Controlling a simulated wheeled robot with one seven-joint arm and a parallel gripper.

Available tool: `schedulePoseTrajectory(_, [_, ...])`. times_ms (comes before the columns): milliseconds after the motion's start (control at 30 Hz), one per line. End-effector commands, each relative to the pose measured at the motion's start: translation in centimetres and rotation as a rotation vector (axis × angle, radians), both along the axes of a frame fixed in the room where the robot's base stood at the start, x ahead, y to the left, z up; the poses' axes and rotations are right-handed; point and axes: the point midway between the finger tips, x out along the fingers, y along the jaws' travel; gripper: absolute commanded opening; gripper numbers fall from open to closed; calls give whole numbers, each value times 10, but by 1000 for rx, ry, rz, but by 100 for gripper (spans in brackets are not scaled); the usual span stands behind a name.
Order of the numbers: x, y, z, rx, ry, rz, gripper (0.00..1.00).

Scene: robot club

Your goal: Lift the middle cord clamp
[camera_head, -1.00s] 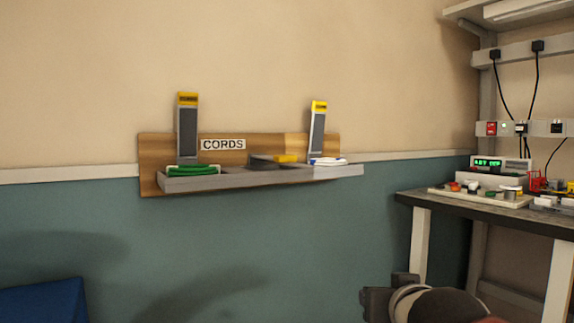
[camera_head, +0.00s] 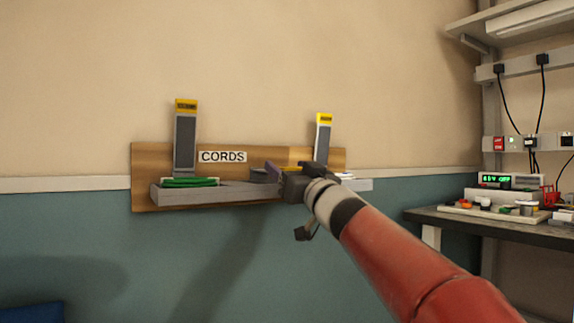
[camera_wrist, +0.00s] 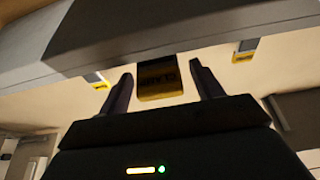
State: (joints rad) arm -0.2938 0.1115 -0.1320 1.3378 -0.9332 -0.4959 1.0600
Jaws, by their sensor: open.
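The middle cord clamp is folded down over the grey shelf (camera_head: 225,192) of the wall board. In the head view only a dark grey part of it (camera_head: 260,175) shows; my gripper (camera_head: 276,172) hides the rest. In the wrist view its yellow end tab (camera_wrist: 160,80) appears between the two spread fingers of my gripper (camera_wrist: 160,72), with a gap on each side. My gripper is open and empty. The left clamp (camera_head: 185,140) and right clamp (camera_head: 323,138) stand upright with yellow tops.
A wooden board (camera_head: 152,165) labelled CORDS backs the shelf. A green cord (camera_head: 190,182) lies below the left clamp. A workbench (camera_head: 480,222) with electronics stands at the right. The wall left of the board is clear.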

Motion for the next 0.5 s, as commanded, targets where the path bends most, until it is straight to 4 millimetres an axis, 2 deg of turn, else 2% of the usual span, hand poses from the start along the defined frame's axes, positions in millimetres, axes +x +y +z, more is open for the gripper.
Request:
schedulePoseTrajectory(133, [10,7,6,0,0,0,65])
schedulePoseTrajectory(433, [12,8,6,1,0,-2,65])
schedulePoseTrajectory(500, [12,8,6,1,0,-2,58])
